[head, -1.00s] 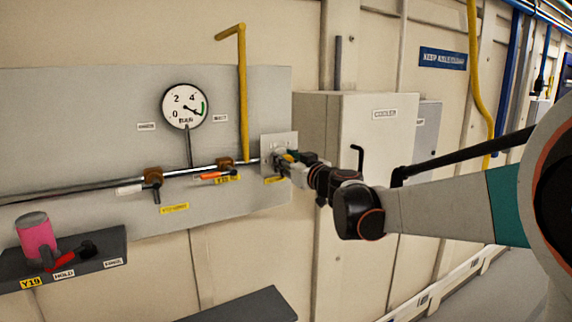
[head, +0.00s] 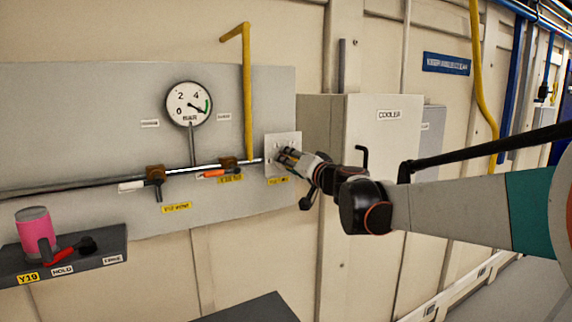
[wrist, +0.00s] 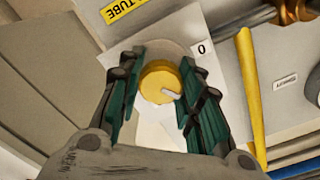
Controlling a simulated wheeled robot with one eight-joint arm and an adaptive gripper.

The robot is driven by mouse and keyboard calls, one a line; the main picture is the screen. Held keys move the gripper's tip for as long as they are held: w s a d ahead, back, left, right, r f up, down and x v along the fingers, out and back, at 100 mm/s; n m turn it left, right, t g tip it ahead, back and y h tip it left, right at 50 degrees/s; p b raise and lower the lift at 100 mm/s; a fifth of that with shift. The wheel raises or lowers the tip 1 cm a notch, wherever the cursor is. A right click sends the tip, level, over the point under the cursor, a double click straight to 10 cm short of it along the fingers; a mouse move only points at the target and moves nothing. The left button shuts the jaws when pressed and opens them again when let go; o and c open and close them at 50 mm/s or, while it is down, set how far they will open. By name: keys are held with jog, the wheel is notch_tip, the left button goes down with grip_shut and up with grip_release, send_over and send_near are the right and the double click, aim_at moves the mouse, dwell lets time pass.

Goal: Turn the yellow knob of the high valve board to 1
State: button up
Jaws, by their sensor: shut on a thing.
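The yellow knob (wrist: 158,82) is round and carries a pale pointer mark on its face, toward the lower right in the wrist view. It sits on a light plate, with a "0" label (wrist: 202,48) to its upper right. I cannot read a "1" label. My gripper (wrist: 162,57) has its green-padded fingers on both sides of the knob, shut on it. In the head view my gripper (head: 287,158) is at the small pale plate (head: 283,140) at the right end of the grey board (head: 90,100); the knob is hidden there.
A pressure gauge (head: 189,104), a yellow pipe (head: 247,100) and an orange-handled valve (head: 215,173) are left of my gripper. A cooler cabinet (head: 375,145) stands close on the right. A dark shelf (head: 95,268) with a pink cylinder (head: 36,226) is lower left.

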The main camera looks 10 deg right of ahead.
jog(key=shift+m, duration=0.4)
jog(key=o, duration=1.1)
jog(key=v, duration=0.7)
jog(key=shift+s+d, duration=0.1)
jog(key=shift+s, duration=0.25)
